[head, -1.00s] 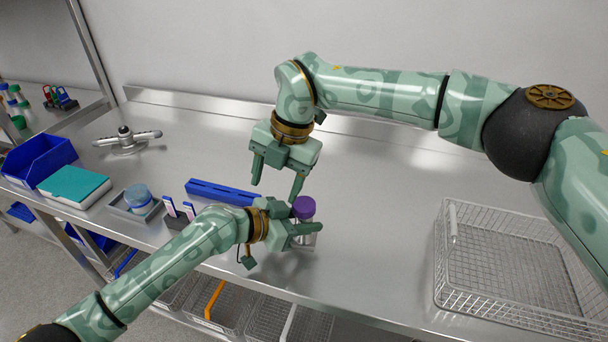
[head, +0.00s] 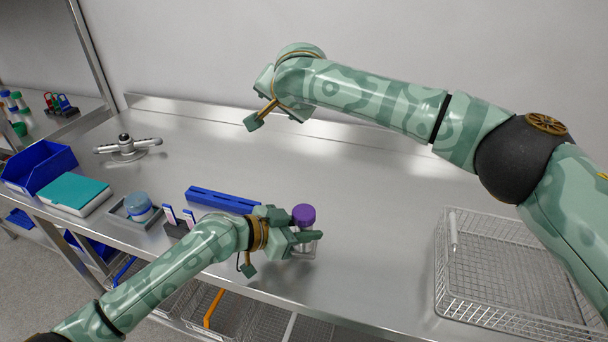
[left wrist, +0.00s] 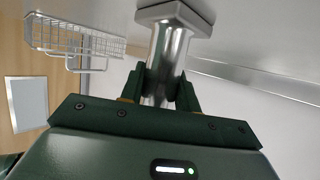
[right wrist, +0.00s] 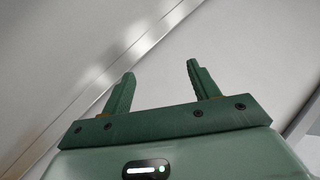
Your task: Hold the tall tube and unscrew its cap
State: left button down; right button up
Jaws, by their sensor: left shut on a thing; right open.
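The tall tube (head: 304,250) stands upright on the steel bench, with a purple cap (head: 303,214) on its top. My left gripper (head: 303,238) is shut on the tube below the cap. In the left wrist view the tube (left wrist: 168,48) is a shiny cylinder with a wider square foot, and the left gripper's fingers (left wrist: 162,75) are on either side of it; the cap does not show there. My right gripper (head: 275,118) is raised well above and behind the tube, apart from the cap. In the right wrist view its fingers (right wrist: 160,72) are spread and empty.
A blue bar-shaped rack (head: 223,198) lies left of the tube. Further left are a small holder with strips (head: 180,224), a blue-lidded jar (head: 138,204), a teal box (head: 75,194) and a blue bin (head: 40,166). A wire basket (head: 505,270) stands right. The bench middle is clear.

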jog(key=s+d+f+m+g+h, duration=0.2)
jog(key=s+d+f+m+g, duration=0.1)
jog(key=s+f+g, duration=0.25)
jog(key=g+h, duration=0.1)
jog(key=g, duration=0.4)
send_over(304, 211)
notch_tip(304, 211, down, 2)
jog(key=shift+f, duration=0.45)
notch_tip(304, 211, down, 7)
jog(key=shift+f, duration=0.1)
jog(key=c, duration=1)
jog(key=n, duration=0.3)
jog(key=shift+n, duration=0.3)
jog(key=o, duration=1.1)
jog(key=shift+r, duration=0.2)
